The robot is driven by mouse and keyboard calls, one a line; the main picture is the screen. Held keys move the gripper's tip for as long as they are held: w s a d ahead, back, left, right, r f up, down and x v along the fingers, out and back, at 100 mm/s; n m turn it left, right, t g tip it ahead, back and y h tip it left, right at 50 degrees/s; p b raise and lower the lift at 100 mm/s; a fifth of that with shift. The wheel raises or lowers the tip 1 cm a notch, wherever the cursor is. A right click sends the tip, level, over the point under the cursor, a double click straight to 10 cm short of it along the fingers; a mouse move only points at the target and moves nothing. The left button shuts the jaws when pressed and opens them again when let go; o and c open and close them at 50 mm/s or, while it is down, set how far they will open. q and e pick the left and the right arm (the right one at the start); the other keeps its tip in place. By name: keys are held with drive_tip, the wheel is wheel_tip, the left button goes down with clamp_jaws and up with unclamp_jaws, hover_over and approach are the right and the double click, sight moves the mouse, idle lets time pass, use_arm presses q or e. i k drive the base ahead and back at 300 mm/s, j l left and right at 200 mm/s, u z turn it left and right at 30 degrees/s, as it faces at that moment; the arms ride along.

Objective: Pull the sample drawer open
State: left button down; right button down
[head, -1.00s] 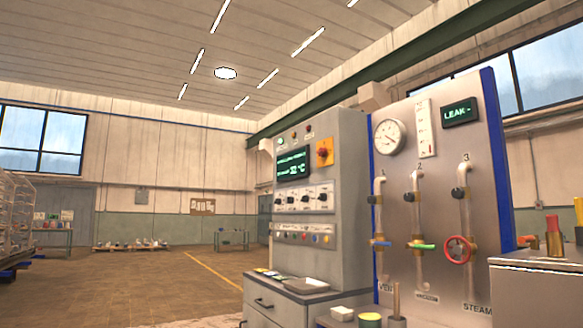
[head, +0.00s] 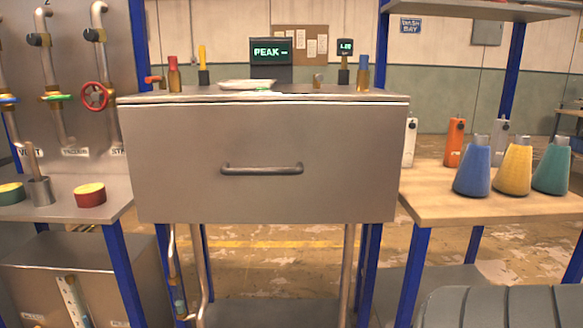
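The sample drawer (head: 200,150) is a wide grey metal front in the middle of the head view, under a metal bench top (head: 330,95). Its dark bar handle (head: 262,170) runs level across the middle of the front. The drawer front looks closed or nearly so; I cannot tell its depth exactly. Neither of my grippers shows in the head view, and nothing touches the handle.
A wooden table (head: 480,205) with blue, yellow and teal flasks stands at the right. A side shelf (head: 115,190) with round tins is at the left, beside a valve panel (head: 70,100). A ribbed dark grey object (head: 500,308) fills the lower right corner.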

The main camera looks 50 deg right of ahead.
sight(253, 162)
drive_tip(key=z, duration=1.5)
